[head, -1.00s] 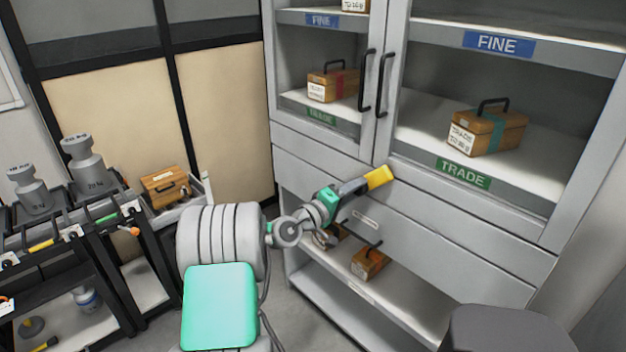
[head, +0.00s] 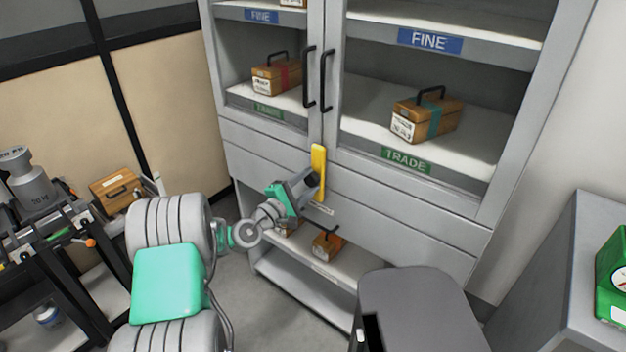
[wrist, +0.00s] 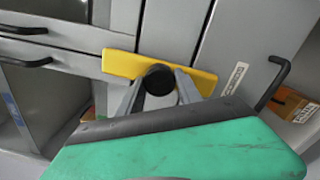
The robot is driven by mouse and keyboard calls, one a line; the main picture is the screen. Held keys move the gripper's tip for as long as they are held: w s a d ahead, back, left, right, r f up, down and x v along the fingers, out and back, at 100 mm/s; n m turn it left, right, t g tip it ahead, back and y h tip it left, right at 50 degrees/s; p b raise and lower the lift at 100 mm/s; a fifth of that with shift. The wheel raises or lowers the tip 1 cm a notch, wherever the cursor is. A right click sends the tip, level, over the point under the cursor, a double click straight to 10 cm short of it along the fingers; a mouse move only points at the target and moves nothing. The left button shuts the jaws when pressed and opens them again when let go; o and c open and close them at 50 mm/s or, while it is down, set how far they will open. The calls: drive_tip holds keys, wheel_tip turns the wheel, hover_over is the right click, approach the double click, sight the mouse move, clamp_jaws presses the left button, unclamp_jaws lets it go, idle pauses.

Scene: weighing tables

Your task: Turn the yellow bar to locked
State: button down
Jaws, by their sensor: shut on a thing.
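The yellow bar (head: 318,160) is on the front of the grey cabinet, just below where the two glass doors meet. In the head view it stands nearly upright. In the wrist view the yellow bar (wrist: 204,82) runs across the picture, with a round black knob (wrist: 158,79) in front of its middle. My gripper (head: 312,180) is at the bar, shut on it; in the wrist view its two fingers (wrist: 160,88) are on either side of the knob. The gripper hides part of the bar. I see no locked marking.
Black door handles (head: 326,80) are just above the bar. Drawers and an open lower shelf with a small wooden box (head: 327,245) are below.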

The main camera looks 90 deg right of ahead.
drive_tip(key=shift+f+n, duration=0.1)
drive_tip(key=shift+n, duration=0.2)
drive_tip(key=c, duration=0.8)
unclamp_jaws()
drive_tip(key=b+v, duration=0.1)
drive_tip(key=v, duration=0.6)
drive_tip(key=shift+w+a, duration=0.2)
drive_tip(key=shift+a, duration=0.15)
